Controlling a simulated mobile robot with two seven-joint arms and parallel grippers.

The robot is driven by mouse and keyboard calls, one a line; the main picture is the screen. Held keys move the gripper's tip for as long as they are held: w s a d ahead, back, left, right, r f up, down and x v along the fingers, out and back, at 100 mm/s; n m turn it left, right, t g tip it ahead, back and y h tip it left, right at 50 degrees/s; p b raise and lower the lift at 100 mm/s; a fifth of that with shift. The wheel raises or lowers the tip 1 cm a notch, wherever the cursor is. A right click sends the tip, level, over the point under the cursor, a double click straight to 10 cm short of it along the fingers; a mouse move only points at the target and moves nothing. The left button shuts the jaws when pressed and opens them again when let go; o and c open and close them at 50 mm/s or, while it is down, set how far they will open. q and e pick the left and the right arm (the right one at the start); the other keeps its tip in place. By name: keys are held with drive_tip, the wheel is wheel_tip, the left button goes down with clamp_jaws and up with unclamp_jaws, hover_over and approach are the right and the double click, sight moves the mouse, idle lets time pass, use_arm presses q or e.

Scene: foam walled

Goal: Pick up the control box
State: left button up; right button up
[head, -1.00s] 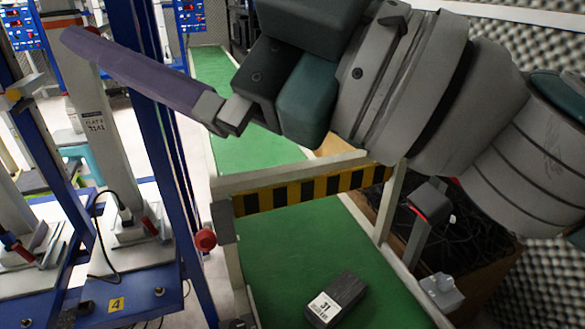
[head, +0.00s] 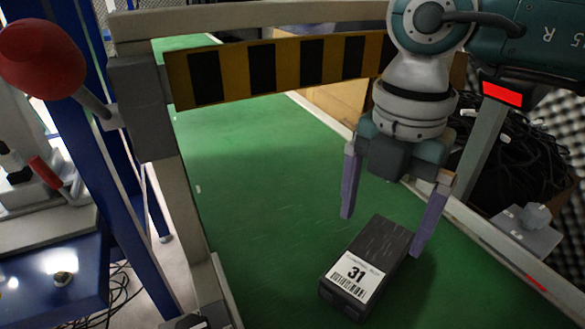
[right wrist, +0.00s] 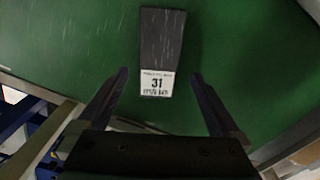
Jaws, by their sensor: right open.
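The control box (head: 372,262) is a dark grey block with a white label marked 31. It lies on a green surface (head: 262,190) in the lower middle of the head view. It also shows in the right wrist view (right wrist: 161,45), ahead of and between the two finger lines. My right gripper (head: 382,232) is open with purple fingers. It points down over the far end of the box, one finger left of the box and one at its right side. In the head view I cannot tell whether the right finger touches the box. My left gripper is not in view.
A yellow and black striped bar (head: 280,68) on a grey frame crosses behind the box. A red knob (head: 42,60) is at the upper left. A grey rail runs along the right edge, with black cables (head: 500,150) beyond. The green surface around the box is clear.

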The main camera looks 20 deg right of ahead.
sight(372, 254)
drive_tip(key=shift+s+f+b, duration=0.15)
drive_tip(key=shift+f+b, duration=0.05)
drive_tip(key=shift+f, duration=0.35)
drive_tip(key=shift+s+f+b, duration=0.15)
drive_tip(key=shift+f, duration=0.75)
drive_tip(key=shift+w+f+b, duration=0.25)
drive_tip(key=shift+f+b, duration=0.05)
drive_tip(key=shift+b, duration=0.15)
wheel_tip(372, 254, down, 4)
drive_tip(key=b, duration=0.3)
drive_tip(key=shift+w+d+f, duration=0.1)
drive_tip(key=shift+f, duration=0.1)
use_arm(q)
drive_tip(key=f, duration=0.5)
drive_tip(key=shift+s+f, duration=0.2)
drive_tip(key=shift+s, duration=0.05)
use_arm(e)
drive_tip(key=shift+r, duration=0.1)
drive_tip(key=shift+w, duration=0.1)
drive_tip(key=shift+c, duration=0.4)
drive_tip(key=shift+c, duration=0.7)
clamp_jaws()
